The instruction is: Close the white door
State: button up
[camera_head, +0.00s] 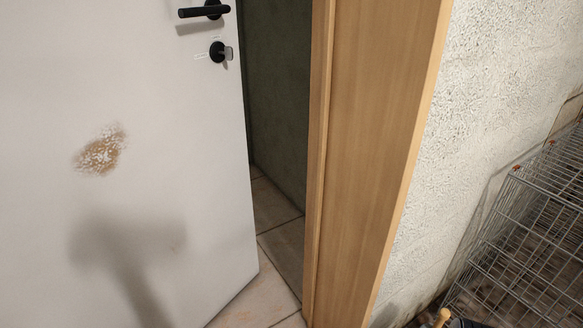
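The white door (130,230) fills the left of the head view and stands ajar. A dark gap shows between its free edge and the wooden door frame (370,150). A black lever handle (204,11) and a black round lock with a thumb turn (219,52) sit near the door's upper right edge. A brown worn patch (101,151) marks its face. A shadow falls on the lower part of the door. My gripper is not in view.
Pale floor tiles (279,229) show through the gap, with a dark wall (279,90) behind. A rough white wall (485,110) stands right of the frame. A wire cage (530,235) stands at the lower right. A small wooden knob (443,316) shows at the bottom edge.

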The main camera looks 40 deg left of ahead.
aim_at(126, 197)
jog(key=l+u, duration=1.2)
jog(key=u, duration=0.3)
jog(key=i+j+u, duration=0.2)
jog(key=j+u, duration=0.15)
jog(key=i+j+u, duration=0.35)
jog(key=j, duration=0.2)
jog(key=i+j+u, duration=0.35)
jog(key=k+j, duration=0.05)
jog(key=k, duration=0.05)
